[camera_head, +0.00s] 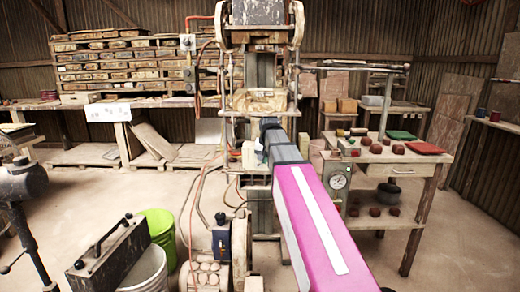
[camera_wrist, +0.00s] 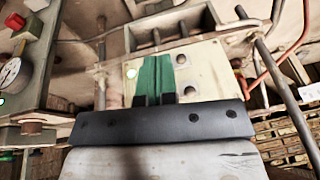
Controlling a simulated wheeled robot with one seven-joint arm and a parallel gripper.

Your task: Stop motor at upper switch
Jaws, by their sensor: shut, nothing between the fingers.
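My gripper (camera_wrist: 154,72) is shut, with green fingers pressed together and nothing between them. In the wrist view it points at a pale plate (camera_wrist: 197,76) on the press, which bears a small bright lamp (camera_wrist: 131,73) and dark round knobs. I cannot tell whether the fingertips touch the plate. In the head view my magenta arm reaches to the press (camera_head: 262,72) and hides much of its middle. A small grey switch box (camera_head: 187,43) with a red cable is high at the left of the press. I cannot tell for certain which one is the upper switch.
A table (camera_head: 405,170) with reddish tiles stands right. A green bucket (camera_head: 158,226) and a blue motor box (camera_head: 221,236) are low left.

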